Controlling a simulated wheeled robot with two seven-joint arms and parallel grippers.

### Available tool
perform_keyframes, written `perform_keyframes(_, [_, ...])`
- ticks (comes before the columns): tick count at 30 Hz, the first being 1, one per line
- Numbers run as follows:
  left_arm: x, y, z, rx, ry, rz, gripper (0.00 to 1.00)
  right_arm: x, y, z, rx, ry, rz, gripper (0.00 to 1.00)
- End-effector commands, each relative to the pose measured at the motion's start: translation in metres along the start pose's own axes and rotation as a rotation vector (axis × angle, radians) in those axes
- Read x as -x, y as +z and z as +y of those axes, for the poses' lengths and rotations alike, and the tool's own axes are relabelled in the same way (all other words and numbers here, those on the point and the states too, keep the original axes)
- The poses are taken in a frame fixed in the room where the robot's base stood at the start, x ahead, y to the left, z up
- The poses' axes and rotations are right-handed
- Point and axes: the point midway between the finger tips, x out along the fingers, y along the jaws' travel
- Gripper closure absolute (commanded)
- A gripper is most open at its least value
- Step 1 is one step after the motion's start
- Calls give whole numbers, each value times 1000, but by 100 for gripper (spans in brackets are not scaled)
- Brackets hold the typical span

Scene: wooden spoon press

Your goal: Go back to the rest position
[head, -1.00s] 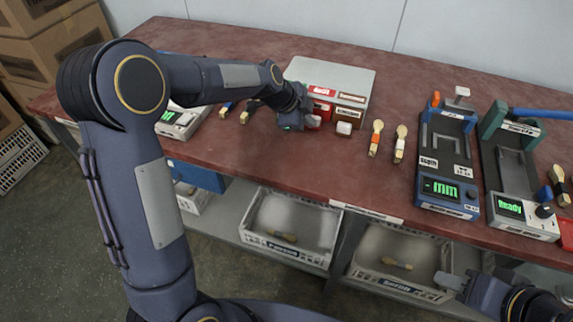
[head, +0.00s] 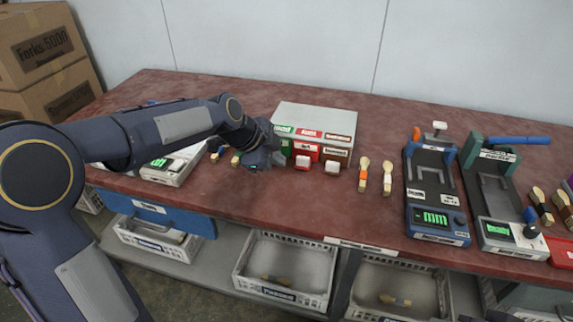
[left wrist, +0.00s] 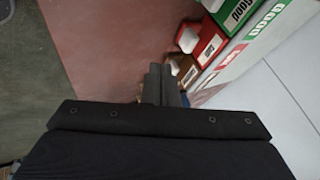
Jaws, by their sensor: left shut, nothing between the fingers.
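My left gripper (head: 277,161) is over the red-brown bench (head: 290,205), in front of the left end of the grey button box (head: 318,116). In the left wrist view its fingers (left wrist: 162,85) are together, with nothing between them. The left gripper hides part of the green front in the head view.
Wooden spoons (head: 363,174) lie right of the box. A blue press (head: 433,190) and a green press (head: 497,195) stand farther right. A white device (head: 172,167) is near my left arm. Crates (head: 285,268) sit on the shelf below. The bench front between is clear.

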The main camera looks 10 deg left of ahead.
Motion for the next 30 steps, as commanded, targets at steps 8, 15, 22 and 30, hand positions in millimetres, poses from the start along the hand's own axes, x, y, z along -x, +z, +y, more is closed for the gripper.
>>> perform_keyframes(8, [18, 0, 0, -1, 1, -1, 100, 0, 0, 0, 0, 0, -1, 65])
perform_keyframes(15, [79, 2, 25, 249, -10, -6, 100, 20, -10, -9, 0, 0, -1, 65])
perform_keyframes(22, [179, 4, 117, 894, -32, -25, 100, 58, -29, -26, 0, 0, 0, 65])
perform_keyframes(30, [216, 3, 212, 1482, -71, -47, 100, 84, -42, -38, 0, 0, 0, 65])
